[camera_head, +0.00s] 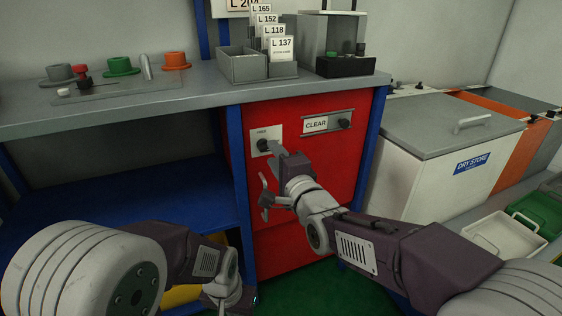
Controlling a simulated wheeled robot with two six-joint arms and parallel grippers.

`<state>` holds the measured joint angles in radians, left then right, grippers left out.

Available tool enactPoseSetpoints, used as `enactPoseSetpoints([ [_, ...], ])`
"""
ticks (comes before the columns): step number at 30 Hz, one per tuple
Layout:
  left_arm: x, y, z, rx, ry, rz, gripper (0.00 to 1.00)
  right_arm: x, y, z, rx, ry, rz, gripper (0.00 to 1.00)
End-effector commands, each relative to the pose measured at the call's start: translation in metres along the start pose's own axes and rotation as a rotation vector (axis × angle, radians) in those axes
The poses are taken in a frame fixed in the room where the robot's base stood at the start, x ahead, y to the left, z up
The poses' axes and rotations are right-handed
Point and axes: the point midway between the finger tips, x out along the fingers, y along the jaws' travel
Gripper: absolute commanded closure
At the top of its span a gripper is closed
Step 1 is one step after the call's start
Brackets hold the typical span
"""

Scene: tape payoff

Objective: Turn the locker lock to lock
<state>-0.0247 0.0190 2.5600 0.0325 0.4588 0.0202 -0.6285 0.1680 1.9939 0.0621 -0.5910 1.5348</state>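The locker (331,176) has a red front under the right part of the grey counter. Its lock is a dark knob on a small white plate (257,134) at the upper left of the door. My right gripper (270,147) is at the plate, its fingers over or right beside the knob; I cannot tell whether they touch or grip it. A metal handle (264,183) shows below the lock, partly behind my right wrist. A slider sign reading CLEAR (316,124) is to the right of the lock. My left gripper (236,301) is low at the bottom, left of the locker, its fingers unclear.
The grey counter (200,97) above holds colored knobs, a grey box with numbered cards (243,67) and a black tray (346,66). A white DRY STORE chest (404,178) stands right of the locker. Blue posts frame the red front.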

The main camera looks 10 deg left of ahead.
Motion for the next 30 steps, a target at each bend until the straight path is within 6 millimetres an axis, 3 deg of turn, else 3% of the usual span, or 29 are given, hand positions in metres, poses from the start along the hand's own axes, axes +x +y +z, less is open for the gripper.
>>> enactPoseSetpoints([
  [6,-0.021,0.0,-0.002,0.0,0.0,0.0,1.0,-0.045,-0.004,0.0,0.001,-0.001,0.001,0.66],
  [10,-0.025,0.001,-0.003,0.0,0.0,0.0,1.0,-0.063,-0.003,0.0,0.001,-0.001,0.0,0.66],
  [22,-0.028,0.001,-0.003,0.0,0.0,0.0,1.0,-0.069,-0.003,-0.004,0.001,0.007,-0.001,0.66],
  [25,-0.048,0.001,-0.005,0.0,0.0,0.0,1.0,-0.069,-0.024,-0.039,0.001,0.082,-0.001,0.66],
  [26,-0.059,0.001,-0.006,0.0,0.0,0.0,1.0,-0.071,-0.033,-0.059,0.001,0.123,0.003,0.66],
  [27,-0.074,0.002,-0.008,0.0,0.0,0.0,1.0,-0.077,-0.043,-0.091,0.001,0.191,0.016,0.66],
  [29,-0.099,0.002,-0.01,0.0,0.0,0.0,1.0,-0.096,-0.035,-0.143,-0.008,0.304,0.122,0.66],
  [30,-0.111,0.002,-0.012,0.0,0.001,0.0,1.0,-0.114,-0.014,-0.171,-0.056,0.359,0.248,0.66],
])
